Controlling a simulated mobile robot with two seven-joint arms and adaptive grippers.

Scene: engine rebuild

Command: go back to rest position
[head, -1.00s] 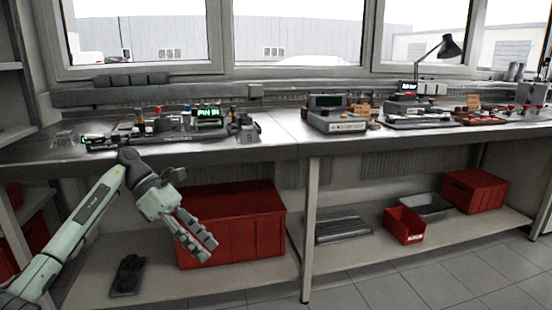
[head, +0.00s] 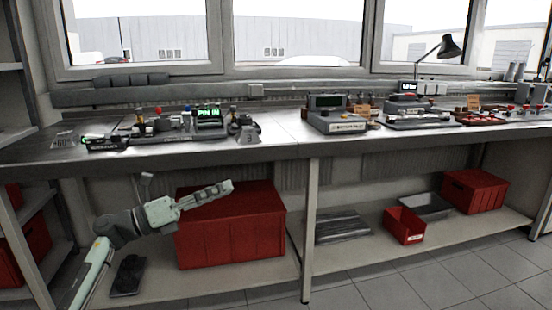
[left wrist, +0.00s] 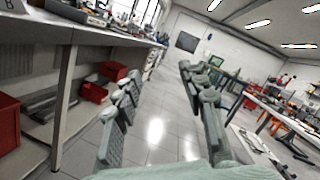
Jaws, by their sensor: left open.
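My left gripper (head: 207,194) is in the head view at the lower left, in front of the bench and below its top. It points right, with the large red crate (head: 232,240) behind it. In the left wrist view its two fingers (left wrist: 160,105) stand wide apart with only floor between them, so it is open and empty. My right gripper is in neither view.
The metal workbench (head: 285,150) carries a green-lit "PIN IN" device (head: 209,113), a grey display unit (head: 337,118) and a lamp (head: 450,47). The lower shelf holds an open red bin (head: 405,225) and another red crate (head: 475,190). Tiled floor (left wrist: 160,140) is clear ahead of the gripper.

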